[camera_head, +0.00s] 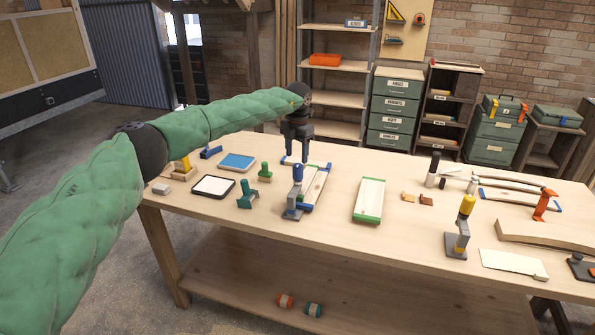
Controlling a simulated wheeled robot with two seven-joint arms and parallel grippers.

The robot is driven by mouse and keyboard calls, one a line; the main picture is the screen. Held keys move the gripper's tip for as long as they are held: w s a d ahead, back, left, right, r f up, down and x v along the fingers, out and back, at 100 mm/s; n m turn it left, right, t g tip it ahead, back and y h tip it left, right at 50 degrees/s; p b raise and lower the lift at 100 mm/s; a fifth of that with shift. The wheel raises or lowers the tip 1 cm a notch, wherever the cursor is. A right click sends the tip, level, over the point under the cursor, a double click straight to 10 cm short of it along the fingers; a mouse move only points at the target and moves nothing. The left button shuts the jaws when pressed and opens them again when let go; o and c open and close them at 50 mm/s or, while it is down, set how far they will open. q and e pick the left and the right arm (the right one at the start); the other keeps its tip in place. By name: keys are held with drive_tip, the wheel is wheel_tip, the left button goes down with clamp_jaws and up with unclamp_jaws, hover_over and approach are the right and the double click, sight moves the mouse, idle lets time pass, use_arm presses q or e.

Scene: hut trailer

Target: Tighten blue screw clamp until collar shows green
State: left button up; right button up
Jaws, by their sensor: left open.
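The blue screw clamp (297,174) stands upright on the workbench, its blue handle on top and its grey frame and foot below, at the near end of a pale wooden piece with blue edging (317,187). The collar's colour is too small to tell. My left gripper (296,159) points down just above and behind the blue handle in the picture. Its fingers are apart, with nothing seen between them. I cannot tell how far it is from the handle. My right gripper is not in view.
A yellow-handled clamp (464,220) and an orange clamp (542,205) stand at the right. A green-ended board (369,200) lies right of the blue clamp. The bench front is clear.

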sight(298, 165)
use_arm(q)
drive_tip(key=n, duration=0.2)
drive_tip(key=shift+w+d+n, duration=0.1)
drive_tip(key=shift+n, duration=0.8)
drive_tip(key=shift+f, duration=0.1)
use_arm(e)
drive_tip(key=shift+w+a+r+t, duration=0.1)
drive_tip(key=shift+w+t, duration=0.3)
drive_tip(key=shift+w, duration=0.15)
use_arm(q)
drive_tip(key=shift+f+p, duration=0.5)
drive_tip(key=shift+f, duration=0.1)
wheel_tip(298, 165, down, 5)
drive_tip(key=shift+r+p, duration=0.1)
drive_tip(key=shift+p, duration=1.05)
drive_tip(key=shift+f, duration=0.8)
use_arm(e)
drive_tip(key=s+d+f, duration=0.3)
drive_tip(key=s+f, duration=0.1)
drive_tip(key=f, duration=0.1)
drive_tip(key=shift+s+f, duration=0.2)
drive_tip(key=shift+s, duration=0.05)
use_arm(q)
drive_tip(key=c, duration=1)
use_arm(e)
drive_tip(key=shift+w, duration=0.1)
